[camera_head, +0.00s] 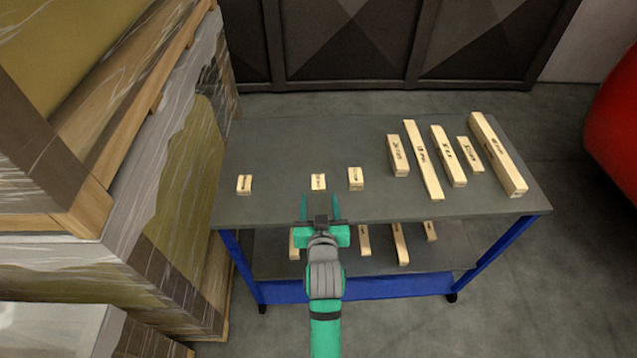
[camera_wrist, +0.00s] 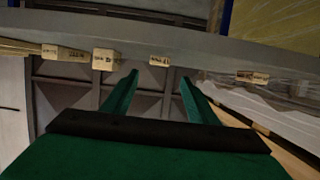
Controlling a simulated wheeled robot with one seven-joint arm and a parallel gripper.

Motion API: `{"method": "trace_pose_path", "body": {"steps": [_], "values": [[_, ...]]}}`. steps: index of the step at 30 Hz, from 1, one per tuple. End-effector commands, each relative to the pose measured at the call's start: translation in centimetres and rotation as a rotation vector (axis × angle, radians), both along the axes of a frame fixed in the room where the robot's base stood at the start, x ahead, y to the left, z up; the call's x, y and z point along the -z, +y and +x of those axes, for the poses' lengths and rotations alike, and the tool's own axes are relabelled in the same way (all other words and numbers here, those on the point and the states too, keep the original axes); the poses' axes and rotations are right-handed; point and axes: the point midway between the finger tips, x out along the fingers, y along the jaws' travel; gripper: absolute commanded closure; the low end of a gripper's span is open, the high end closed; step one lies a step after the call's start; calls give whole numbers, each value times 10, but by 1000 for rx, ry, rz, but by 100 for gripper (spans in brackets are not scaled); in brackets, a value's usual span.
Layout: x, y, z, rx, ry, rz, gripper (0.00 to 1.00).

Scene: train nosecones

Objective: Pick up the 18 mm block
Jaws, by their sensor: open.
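Several pale wooden blocks with dark printed labels stand on the grey cart top; I cannot read which is marked 18 mm. A small thin block (camera_head: 318,181) lies just beyond my gripper (camera_head: 319,207), nearly in line with the gap between its fingers. In the wrist view, which is upside down, this block (camera_wrist: 159,61) shows between the green fingertips of my gripper (camera_wrist: 158,77). The gripper is open and empty, apart from the block. Other small blocks stand to the left (camera_head: 244,184) and right (camera_head: 355,178) of it.
The grey cart top (camera_head: 285,145) is bare behind the small blocks. More blocks (camera_head: 400,243) lie on the lower shelf. A wrapped pallet stack (camera_head: 165,170) stands close on the left, and a red object (camera_head: 612,125) at the far right.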

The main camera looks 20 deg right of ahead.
Motion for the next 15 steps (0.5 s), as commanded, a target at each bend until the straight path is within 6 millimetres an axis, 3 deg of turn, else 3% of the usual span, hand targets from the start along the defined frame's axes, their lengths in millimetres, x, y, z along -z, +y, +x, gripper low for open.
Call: {"method": "trace_pose_path", "body": {"steps": [15], "values": [[16, -16, 49, 0, -1, 0, 47]]}}
